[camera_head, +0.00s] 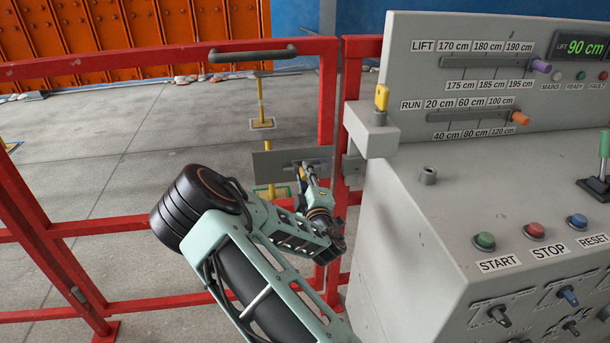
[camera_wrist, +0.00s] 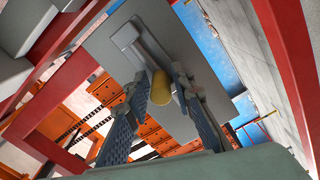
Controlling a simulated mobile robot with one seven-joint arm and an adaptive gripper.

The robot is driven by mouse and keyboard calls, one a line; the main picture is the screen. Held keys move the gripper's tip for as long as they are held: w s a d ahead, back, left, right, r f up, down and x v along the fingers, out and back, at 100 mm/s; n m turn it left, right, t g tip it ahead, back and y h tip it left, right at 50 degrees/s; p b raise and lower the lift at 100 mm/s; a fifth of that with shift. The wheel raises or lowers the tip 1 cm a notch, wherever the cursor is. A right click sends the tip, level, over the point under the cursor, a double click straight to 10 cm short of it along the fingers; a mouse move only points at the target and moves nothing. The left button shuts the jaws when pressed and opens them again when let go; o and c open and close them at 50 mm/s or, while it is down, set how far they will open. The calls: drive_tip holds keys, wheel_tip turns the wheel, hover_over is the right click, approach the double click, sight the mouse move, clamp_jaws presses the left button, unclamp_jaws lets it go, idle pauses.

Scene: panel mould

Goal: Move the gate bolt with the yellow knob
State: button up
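The gate bolt sits on a grey plate (camera_head: 268,165) on the red gate (camera_head: 328,110), at the post beside the console. In the wrist view the bolt's plate (camera_wrist: 185,45) fills the upper middle, with the grey bolt bar (camera_wrist: 126,38) on it. The yellow knob (camera_wrist: 160,92) points toward the wrist camera. My gripper (camera_wrist: 162,80) is at the bolt, its two fingers on either side of the knob. The fingers look open, with a gap beside the knob. In the head view my gripper (camera_head: 306,172) hides the knob and part of the bolt.
The grey console (camera_head: 405,240) with buttons and sliders stands close to the right of my arm. A yellow key-like piece (camera_head: 382,97) stands on its corner bracket. A grey handle (camera_head: 252,54) tops the gate. Open floor (camera_head: 120,125) lies behind the gate.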

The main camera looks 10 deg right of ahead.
sight(322, 167)
clamp_jaws()
drive_tip(key=d+b, duration=0.1)
drive_tip(key=d, duration=0.3)
drive_tip(key=shift+d+f, duration=0.1)
drive_tip(key=shift+d, duration=0.25)
drive_tip(key=shift+d+b, duration=0.3)
drive_tip(key=shift+d, duration=0.1)
drive_tip(key=shift+o, duration=1.9)
unclamp_jaws()
drive_tip(key=shift+d, duration=0.15)
